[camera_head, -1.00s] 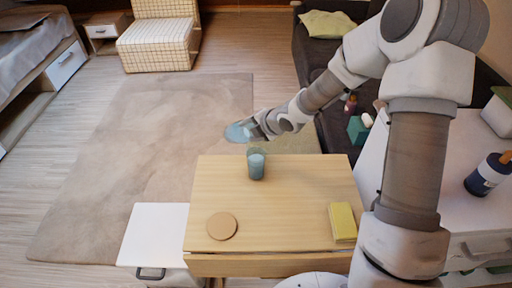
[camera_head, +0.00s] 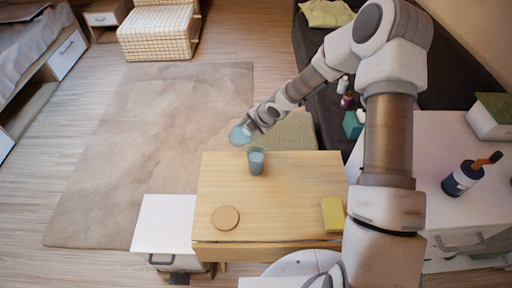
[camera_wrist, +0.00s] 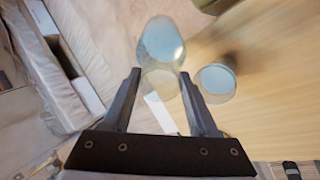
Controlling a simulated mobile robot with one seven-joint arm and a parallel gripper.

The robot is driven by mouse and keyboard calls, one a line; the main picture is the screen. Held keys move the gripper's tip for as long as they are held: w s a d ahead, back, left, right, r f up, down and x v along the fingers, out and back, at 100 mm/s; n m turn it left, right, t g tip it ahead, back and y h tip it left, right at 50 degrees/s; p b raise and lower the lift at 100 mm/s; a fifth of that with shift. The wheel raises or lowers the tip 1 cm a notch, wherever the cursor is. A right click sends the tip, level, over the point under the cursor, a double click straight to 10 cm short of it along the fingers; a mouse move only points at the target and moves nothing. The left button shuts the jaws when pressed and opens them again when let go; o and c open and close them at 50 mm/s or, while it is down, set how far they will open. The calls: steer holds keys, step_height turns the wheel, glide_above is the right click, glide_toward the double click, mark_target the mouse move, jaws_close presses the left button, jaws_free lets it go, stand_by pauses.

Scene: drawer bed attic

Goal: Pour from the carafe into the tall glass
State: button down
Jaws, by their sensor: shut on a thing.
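The carafe (camera_head: 240,135) is clear glass with pale blue liquid, held beyond the table's far edge. In the wrist view the carafe (camera_wrist: 161,42) lies between and beyond the fingertips of my gripper (camera_wrist: 160,76), which is shut on its narrower part. In the head view my gripper (camera_head: 251,127) is small and partly hidden by the wrist. The tall glass (camera_head: 256,161) stands upright on the table near its far edge, bluish inside. In the wrist view the tall glass (camera_wrist: 215,83) is just right of the carafe, apart from it. The carafe's exact tilt is hard to tell.
The wooden table (camera_head: 285,195) bears a round tan disc (camera_head: 225,218) and a yellow block (camera_head: 333,214); its middle is clear. A white cabinet (camera_head: 165,222) stands at left. A dark sofa (camera_head: 430,80) and a white counter with a dark bottle (camera_head: 462,179) lie right.

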steer(key=shift+w+a+r+g+h+p, duration=0.3)
steer(key=shift+w+r+g+p, duration=0.2)
steer(key=shift+p, duration=2.45)
steer(key=p, duration=0.3)
steer(key=shift+w+a+r+g, duration=0.15)
steer(key=shift+w+r+g, duration=0.05)
steer(key=shift+w+g, duration=0.1)
steer(key=shift+w+a+g+h+p, duration=0.2)
steer(key=shift+w+g+h+p, duration=0.2)
steer(key=shift+p, duration=0.6)
steer(key=shift+w+f+b, duration=0.15)
steer(key=shift+w+b, duration=0.05)
steer(key=shift+b, duration=0.1)
steer(key=shift+w+a+g+h, duration=0.2)
steer(key=shift+a+g+h, duration=0.1)
steer(key=shift+g, duration=0.2)
steer(key=w+g+b, duration=0.1)
steer(key=b, duration=0.2)
steer(key=shift+w+a+f+h, duration=0.1)
steer(key=shift+a+h, duration=0.1)
steer(key=shift+h, duration=0.1)
steer(key=b, duration=0.1)
steer(key=g+b, duration=0.1)
steer(key=shift+w+a+h+b, duration=0.2)
steer(key=shift+w+h+b, duration=0.1)
steer(key=shift+w, duration=0.1)
steer(key=shift+a+m+g+b, duration=0.1)
steer(key=shift+m+g+b, duration=0.2)
steer(key=shift+b, duration=0.1)
